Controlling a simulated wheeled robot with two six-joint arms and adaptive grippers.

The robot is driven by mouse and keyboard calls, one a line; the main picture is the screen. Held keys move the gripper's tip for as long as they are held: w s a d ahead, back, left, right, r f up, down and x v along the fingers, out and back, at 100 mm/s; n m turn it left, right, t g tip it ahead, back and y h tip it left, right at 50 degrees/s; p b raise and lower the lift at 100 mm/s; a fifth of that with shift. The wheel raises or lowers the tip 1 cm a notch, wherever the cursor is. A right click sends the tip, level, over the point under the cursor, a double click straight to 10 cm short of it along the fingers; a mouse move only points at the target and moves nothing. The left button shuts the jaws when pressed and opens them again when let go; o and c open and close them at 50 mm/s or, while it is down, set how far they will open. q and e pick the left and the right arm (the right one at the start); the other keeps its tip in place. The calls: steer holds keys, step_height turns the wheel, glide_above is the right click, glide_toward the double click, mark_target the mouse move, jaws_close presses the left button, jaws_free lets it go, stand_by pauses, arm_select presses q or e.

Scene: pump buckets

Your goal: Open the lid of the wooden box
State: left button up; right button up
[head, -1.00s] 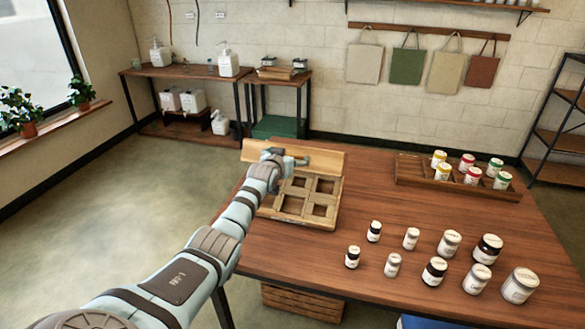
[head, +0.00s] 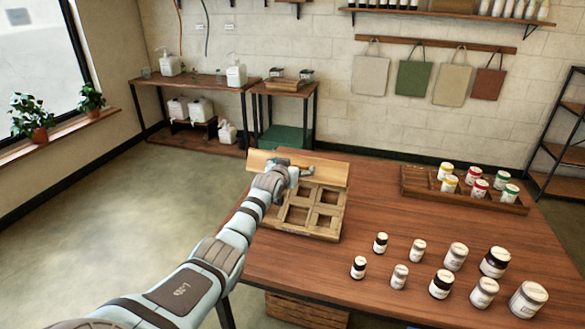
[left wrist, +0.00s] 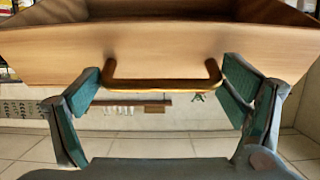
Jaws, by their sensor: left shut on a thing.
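The wooden box (head: 313,231) stands on the near left part of the brown table. Its square compartments show uncovered. Its lid (head: 332,173) is raised and tilted up along the box's far side. My left gripper (head: 298,172) is at the lid, its arm reaching across the box's left part and hiding some of it. In the left wrist view the lid's wooden edge (left wrist: 160,55) fills the top, with a brass-coloured handle (left wrist: 160,84) below it. The left gripper's two fingers (left wrist: 163,98) are at the handle's two ends, shut on it. My right gripper is not in view.
Several jars (head: 441,284) stand on the table right of the box. A wooden tray (head: 415,190) with several colour-lidded jars is at the back right. The table between box and tray is clear. A low side table (head: 288,90) stands behind.

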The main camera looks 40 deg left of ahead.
arm_select(q)
steer(key=shift+r, duration=0.15)
steer(key=o, duration=1.4)
steer(key=shift+w, duration=0.1)
steer(key=shift+s+d, duration=0.1)
steer(key=shift+s, duration=0.1)
steer(key=v, duration=1.1)
steer(key=shift+s+d+r, duration=0.1)
steer(key=shift+s+d, duration=0.05)
steer(key=shift+s, duration=0.25)
